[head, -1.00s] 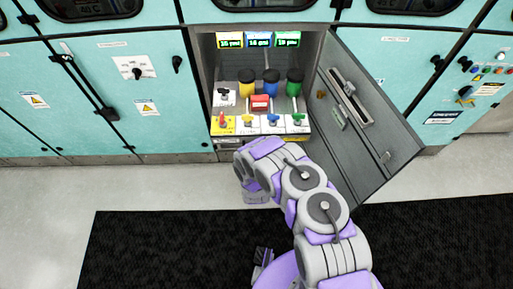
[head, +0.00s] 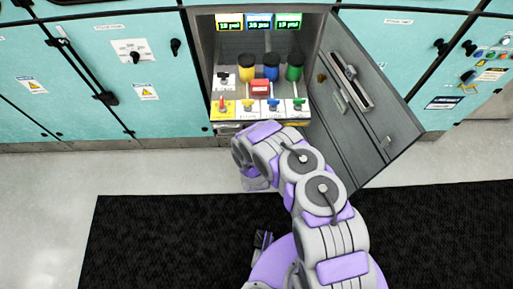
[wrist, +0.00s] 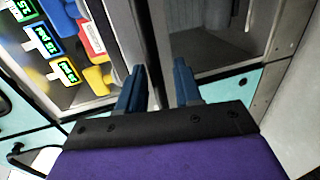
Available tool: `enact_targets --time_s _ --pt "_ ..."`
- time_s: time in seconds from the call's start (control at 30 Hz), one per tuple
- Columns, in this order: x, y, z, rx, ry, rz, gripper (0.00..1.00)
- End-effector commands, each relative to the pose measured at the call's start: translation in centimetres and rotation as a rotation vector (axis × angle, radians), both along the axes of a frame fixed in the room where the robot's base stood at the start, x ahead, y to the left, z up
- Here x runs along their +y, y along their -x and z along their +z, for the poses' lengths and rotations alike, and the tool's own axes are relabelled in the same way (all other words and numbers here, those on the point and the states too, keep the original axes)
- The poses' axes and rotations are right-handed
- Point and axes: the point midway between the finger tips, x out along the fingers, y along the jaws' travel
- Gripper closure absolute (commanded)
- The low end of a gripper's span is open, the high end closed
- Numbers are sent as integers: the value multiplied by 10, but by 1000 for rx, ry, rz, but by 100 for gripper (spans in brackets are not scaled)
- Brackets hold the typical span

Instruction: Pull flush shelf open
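The shelf (head: 260,112) is in the open cabinet in the head view, a panel with coloured levers along its front. Yellow, blue and green cylinders and a red block stand behind the levers. My gripper's fingers are hidden behind my arm in the head view, just below and in front of the shelf. In the wrist view my gripper (wrist: 158,75) shows two dark blue fingers held apart with nothing between them. The coloured parts and labels lie to the left of the fingers there. I cannot tell whether a finger touches the shelf's edge.
The grey cabinet door (head: 358,110) stands open to the right of the shelf. Turquoise cabinets (head: 130,75) with knobs and handles line both sides. A black mat (head: 150,235) lies on the pale floor (head: 60,185) in front, with clear floor to the left.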

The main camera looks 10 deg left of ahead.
Motion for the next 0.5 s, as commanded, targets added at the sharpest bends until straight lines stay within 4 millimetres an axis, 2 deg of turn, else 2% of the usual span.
enact_targets --time_s 0.5 --pt "-28 104 24 5 8 8 66"
